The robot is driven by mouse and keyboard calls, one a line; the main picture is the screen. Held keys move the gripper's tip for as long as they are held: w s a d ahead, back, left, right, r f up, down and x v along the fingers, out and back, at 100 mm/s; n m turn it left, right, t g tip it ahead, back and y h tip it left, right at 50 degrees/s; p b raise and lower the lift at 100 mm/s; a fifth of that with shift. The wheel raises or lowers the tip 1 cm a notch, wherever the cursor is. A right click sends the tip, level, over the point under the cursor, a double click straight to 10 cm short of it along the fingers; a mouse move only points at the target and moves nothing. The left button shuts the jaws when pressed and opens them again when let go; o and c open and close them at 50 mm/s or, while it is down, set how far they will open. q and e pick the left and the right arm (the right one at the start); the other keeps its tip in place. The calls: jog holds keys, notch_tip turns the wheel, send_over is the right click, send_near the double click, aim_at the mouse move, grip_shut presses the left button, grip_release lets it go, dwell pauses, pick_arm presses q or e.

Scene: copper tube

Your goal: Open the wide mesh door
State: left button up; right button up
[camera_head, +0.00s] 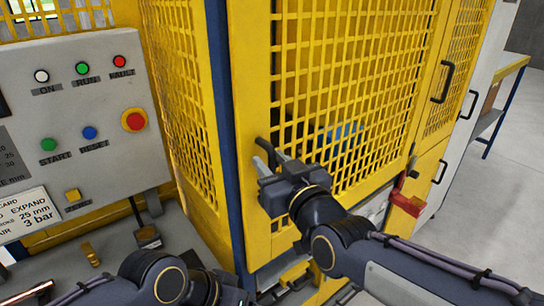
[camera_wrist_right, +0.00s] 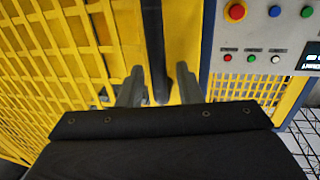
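The wide mesh door (camera_head: 345,62) is a tall yellow panel of square mesh, in the middle of the head view. It looks shut in its yellow frame. Its dark handle (camera_head: 266,149) is by the door's left edge, partly hidden by my right gripper (camera_head: 272,162). In the right wrist view the handle (camera_wrist_right: 155,50) runs as a dark upright bar between the two grey fingers of the right gripper (camera_wrist_right: 160,86). The fingers are apart, on either side of the bar, with a gap visible on the right. My left arm shows at the bottom of the head view; its fingers do not show.
A grey control panel (camera_head: 75,115) with coloured buttons stands at the left, beside a blue post (camera_head: 222,130). Other black handles (camera_head: 442,82) and a red latch (camera_head: 407,202) are to the right. Grey floor (camera_head: 500,185) lies free at the far right.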

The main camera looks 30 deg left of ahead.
jog(key=shift+w+a, duration=0.15)
jog(key=shift+a, duration=0.05)
grip_shut()
dwell(0.3)
